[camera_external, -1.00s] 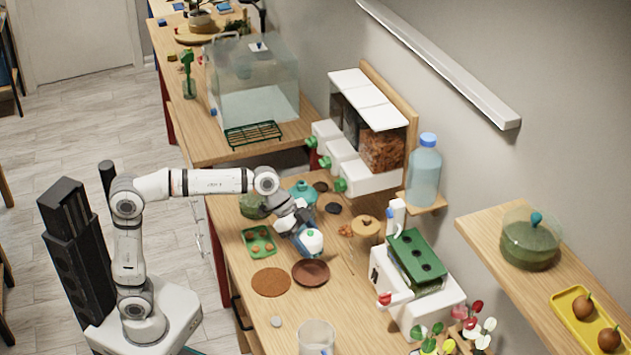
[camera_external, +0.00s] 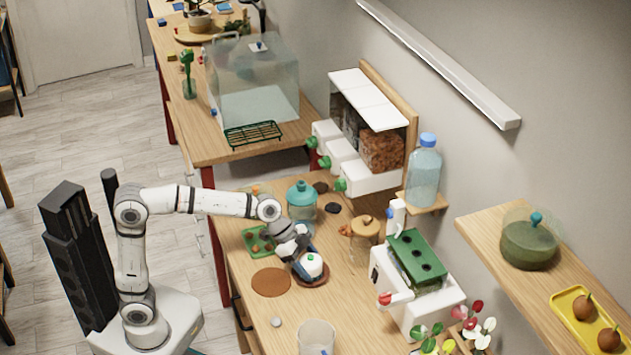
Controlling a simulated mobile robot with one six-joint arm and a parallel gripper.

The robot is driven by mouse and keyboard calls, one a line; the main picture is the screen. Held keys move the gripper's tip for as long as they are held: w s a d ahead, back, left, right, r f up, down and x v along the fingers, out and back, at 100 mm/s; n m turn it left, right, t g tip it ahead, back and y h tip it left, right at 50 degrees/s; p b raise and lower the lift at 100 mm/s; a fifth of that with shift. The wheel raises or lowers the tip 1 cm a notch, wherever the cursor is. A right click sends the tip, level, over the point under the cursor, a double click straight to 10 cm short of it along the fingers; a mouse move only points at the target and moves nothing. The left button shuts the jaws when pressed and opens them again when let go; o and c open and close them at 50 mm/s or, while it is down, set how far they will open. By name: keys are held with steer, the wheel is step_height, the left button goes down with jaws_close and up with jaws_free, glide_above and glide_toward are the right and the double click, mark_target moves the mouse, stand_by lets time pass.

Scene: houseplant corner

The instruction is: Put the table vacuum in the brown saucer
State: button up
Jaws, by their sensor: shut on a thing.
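My gripper (camera_external: 297,255) is shut on the table vacuum (camera_external: 312,265), a small white rounded thing with a green spot on top and a blue part beside it. The vacuum is at the brown saucer (camera_external: 325,279) and covers most of it. Only the saucer's dark rim shows around the vacuum's lower right. I cannot tell whether the vacuum touches the saucer or hangs just above it.
A flat brown round mat (camera_external: 270,283) lies left of the saucer. A green tray (camera_external: 257,241) with small pots is behind it. A teal-topped jar (camera_external: 301,199), a cork-lidded jar (camera_external: 366,235) and a clear container (camera_external: 317,338) stand around.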

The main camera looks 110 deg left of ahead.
steer(key=o, duration=0.9)
steer(key=shift+f, duration=0.1)
steer(key=shift+r+p, duration=0.3)
steer(key=shift+r, duration=0.05)
steer(key=p+v, duration=0.2)
steer(key=v, duration=0.9)
steer(key=shift+s+r, duration=0.25)
steer(key=shift+s, duration=0.05)
steer(key=shift+d, duration=0.1)
